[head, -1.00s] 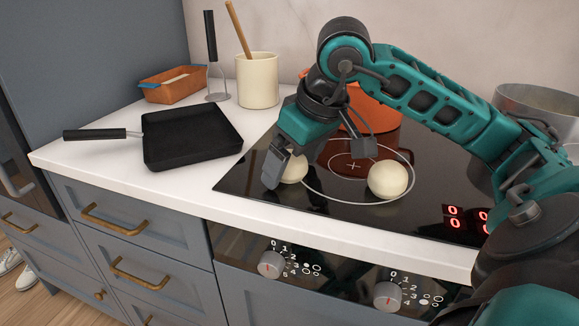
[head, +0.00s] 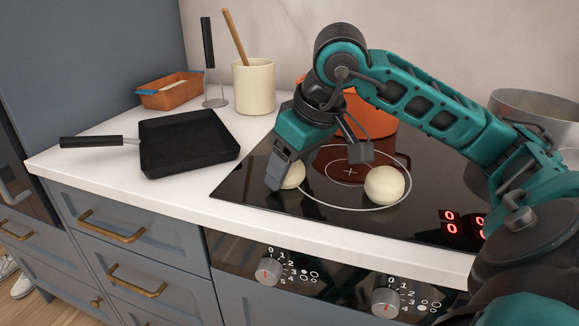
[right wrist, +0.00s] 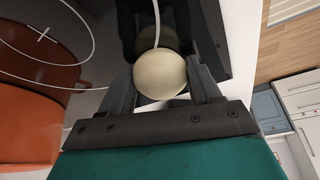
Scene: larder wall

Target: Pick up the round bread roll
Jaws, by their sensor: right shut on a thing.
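A pale, round bread roll (head: 293,176) is at the left part of the black cooktop, partly hidden behind my right gripper (head: 284,174). In the right wrist view the roll (right wrist: 160,74) sits between the two dark fingers of my right gripper (right wrist: 161,80), which are shut on it. A second pale round roll (head: 384,185) rests on the cooktop to the right, on the ring marking, apart from the gripper. I cannot tell whether the held roll touches the glass. My left gripper is not in view.
The black cooktop (head: 330,215) has an orange pot (head: 372,112) behind my gripper and a steel pot (head: 535,110) at right. A black square pan (head: 188,142), a cream utensil crock (head: 254,88) and an orange loaf dish (head: 170,91) stand on the white counter at left.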

